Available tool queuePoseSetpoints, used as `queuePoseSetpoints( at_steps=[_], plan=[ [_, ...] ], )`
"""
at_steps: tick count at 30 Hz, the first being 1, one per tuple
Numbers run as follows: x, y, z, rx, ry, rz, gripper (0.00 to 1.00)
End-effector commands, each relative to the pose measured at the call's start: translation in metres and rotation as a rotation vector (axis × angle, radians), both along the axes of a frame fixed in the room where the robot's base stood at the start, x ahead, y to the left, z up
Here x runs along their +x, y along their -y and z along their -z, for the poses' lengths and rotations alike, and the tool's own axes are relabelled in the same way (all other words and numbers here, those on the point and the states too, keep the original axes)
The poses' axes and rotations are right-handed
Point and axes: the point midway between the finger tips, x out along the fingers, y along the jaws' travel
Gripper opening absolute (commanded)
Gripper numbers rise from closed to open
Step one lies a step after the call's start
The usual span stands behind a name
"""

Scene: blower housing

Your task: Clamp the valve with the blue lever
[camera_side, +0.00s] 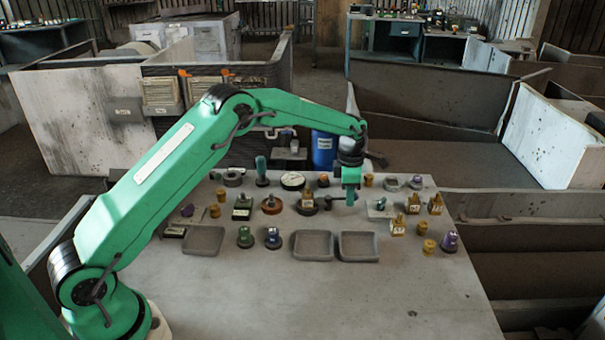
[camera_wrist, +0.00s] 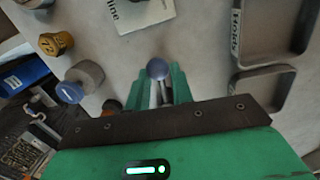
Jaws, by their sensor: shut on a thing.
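My gripper (camera_side: 350,197) points down low over the grey table, behind the two right-hand trays. In the wrist view its green fingers (camera_wrist: 159,88) are shut on a part with a blue-grey ball knob (camera_wrist: 158,68) on a pale metal stem. The ball shows just past the fingertips, and the rest of the part is hidden by the gripper. I cannot tell whether this is the valve with the blue lever. A grey cylinder with a blue top (camera_wrist: 83,80) stands apart, left of the fingers. No blue lever shows clearly elsewhere.
Two grey trays (camera_side: 314,246) (camera_side: 358,247) stand close in front of my gripper. A white plate (camera_side: 380,208) lies to its right. Several small knobs and parts crowd both sides, with yellow pieces (camera_side: 413,204) at the right. The table's front is clear.

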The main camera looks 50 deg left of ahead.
Motion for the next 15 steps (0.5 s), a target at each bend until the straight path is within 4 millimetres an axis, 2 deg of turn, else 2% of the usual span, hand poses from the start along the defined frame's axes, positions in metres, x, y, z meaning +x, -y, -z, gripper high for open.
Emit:
queuePoseSetpoints(
  at_steps=[5,6,8,15],
  plan=[
    [0.0043,0.0046,-0.0038,0.000,0.018,0.008,0.00],
    [0.0043,0.0045,-0.0039,0.000,0.018,0.008,0.29],
    [0.0041,0.0040,-0.0038,0.000,0.017,0.007,0.41],
    [0.0021,0.0020,-0.0019,0.001,0.009,0.005,0.43]
  ],
)
